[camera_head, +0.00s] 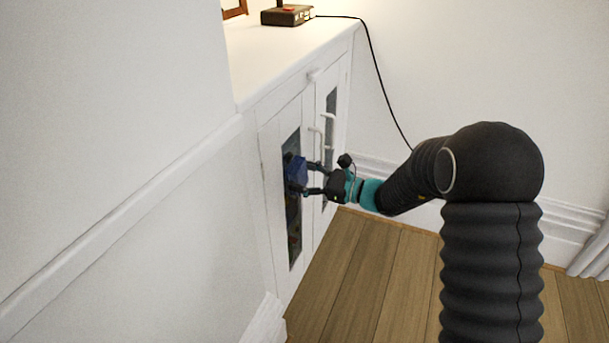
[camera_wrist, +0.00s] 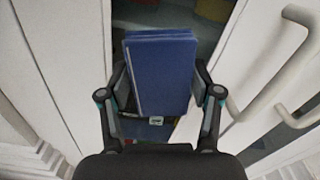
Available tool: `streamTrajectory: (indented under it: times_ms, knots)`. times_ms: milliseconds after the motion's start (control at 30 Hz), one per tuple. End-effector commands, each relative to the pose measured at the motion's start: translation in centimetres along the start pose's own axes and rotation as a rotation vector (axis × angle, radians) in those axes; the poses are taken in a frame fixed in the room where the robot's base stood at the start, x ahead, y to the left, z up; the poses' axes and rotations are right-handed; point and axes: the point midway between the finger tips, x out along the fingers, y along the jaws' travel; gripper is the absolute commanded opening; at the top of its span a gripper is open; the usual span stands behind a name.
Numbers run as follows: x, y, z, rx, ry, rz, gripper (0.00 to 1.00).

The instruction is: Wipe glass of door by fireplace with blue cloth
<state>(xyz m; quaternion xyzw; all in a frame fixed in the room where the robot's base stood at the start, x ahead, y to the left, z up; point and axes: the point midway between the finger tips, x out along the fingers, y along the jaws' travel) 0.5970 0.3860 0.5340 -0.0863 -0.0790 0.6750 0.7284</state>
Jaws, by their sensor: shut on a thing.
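The blue cloth (camera_head: 297,169) is a folded, block-like pad held at the glass of the left cabinet door. In the wrist view the cloth (camera_wrist: 162,72) stands between the two fingers. My gripper (camera_head: 304,178) is shut on it, and its fingers also show in the wrist view (camera_wrist: 160,95). The glass pane (camera_head: 295,240) is a tall narrow strip in the white door (camera_head: 271,170). The cloth is at about the middle of the pane's height or a little above. I cannot tell whether it touches the glass. Coloured things show dimly behind the pane.
White door handles (camera_head: 316,142) stick out just right of the gripper; they look large in the wrist view (camera_wrist: 275,65). A second glass door (camera_head: 331,105) is to the right. A dark-based object (camera_head: 287,15) with a cord stands on top. Wooden floor (camera_head: 350,265) is clear.

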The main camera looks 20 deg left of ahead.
Motion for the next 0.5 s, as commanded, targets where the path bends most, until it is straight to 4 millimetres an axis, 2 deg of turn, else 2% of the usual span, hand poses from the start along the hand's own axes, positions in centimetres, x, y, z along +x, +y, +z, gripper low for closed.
streamTrajectory:
  times_ms: [300,500]
  knots:
    - [-0.2,0.5,-2.5,0.001,0.001,-0.002,0.36]
    - [-0.3,0.6,-2.9,0.001,0.000,-0.003,0.36]
